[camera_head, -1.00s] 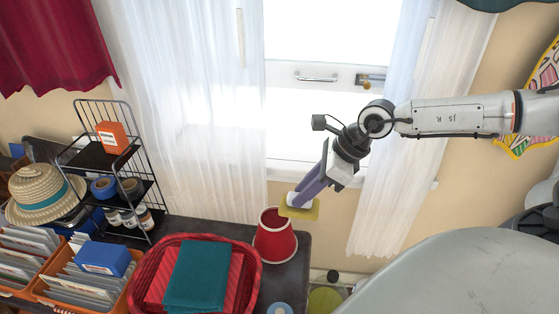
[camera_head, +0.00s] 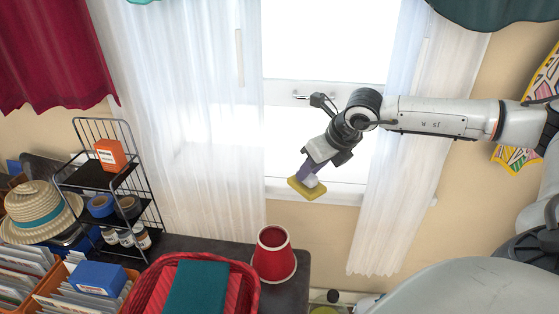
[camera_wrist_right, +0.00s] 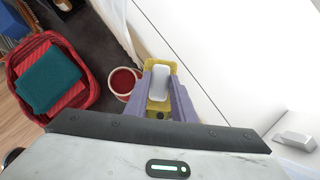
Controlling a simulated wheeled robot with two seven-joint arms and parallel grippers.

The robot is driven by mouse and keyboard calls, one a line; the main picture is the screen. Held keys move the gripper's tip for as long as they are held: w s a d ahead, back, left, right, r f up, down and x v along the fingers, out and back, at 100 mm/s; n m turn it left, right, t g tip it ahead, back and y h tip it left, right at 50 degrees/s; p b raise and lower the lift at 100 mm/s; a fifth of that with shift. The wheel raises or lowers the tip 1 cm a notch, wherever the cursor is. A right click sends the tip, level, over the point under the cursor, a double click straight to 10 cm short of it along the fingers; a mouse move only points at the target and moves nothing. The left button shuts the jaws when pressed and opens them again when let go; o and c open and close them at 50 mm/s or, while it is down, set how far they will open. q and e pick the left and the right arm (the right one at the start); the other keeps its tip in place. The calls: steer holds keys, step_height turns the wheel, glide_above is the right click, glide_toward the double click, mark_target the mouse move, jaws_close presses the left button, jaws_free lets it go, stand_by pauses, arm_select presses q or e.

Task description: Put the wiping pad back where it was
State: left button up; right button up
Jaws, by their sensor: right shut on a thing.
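The wiping pad (camera_head: 305,189) is a yellow pad with a white grip on top. My right gripper (camera_head: 311,178) is shut on the pad's white grip and holds it in the air in front of the window, above and to the right of the red cup-shaped container in the head view. In the right wrist view the pad (camera_wrist_right: 174,68) shows between the two purple fingers (camera_wrist_right: 160,90). My left gripper is not in view.
The red container (camera_head: 274,256) stands on the dark tabletop (camera_head: 215,244). A red basket (camera_head: 250,284) with folded teal and red cloths is left of it. A black wire rack (camera_head: 110,180) stands further left. White curtains (camera_head: 185,130) hang beside the window.

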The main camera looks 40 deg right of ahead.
steer(key=shift+w+d+f, duration=0.2)
steer(key=shift+w+f, duration=0.45)
steer(key=shift+w, duration=1.35)
steer(key=shift+w+d+f, duration=0.25)
steer(key=shift+w+f, duration=0.35)
steer(key=shift+w, duration=1.35)
steer(key=shift+w+d+f, duration=0.2)
steer(key=shift+w+f, duration=0.45)
steer(key=shift+w, duration=1.35)
steer(key=o, duration=1)
steer(key=shift+c, duration=0.2)
steer(key=shift+r, duration=0.1)
steer(key=p+v, duration=0.1)
steer(key=v, duration=1.1)
steer(key=shift+r, duration=0.1)
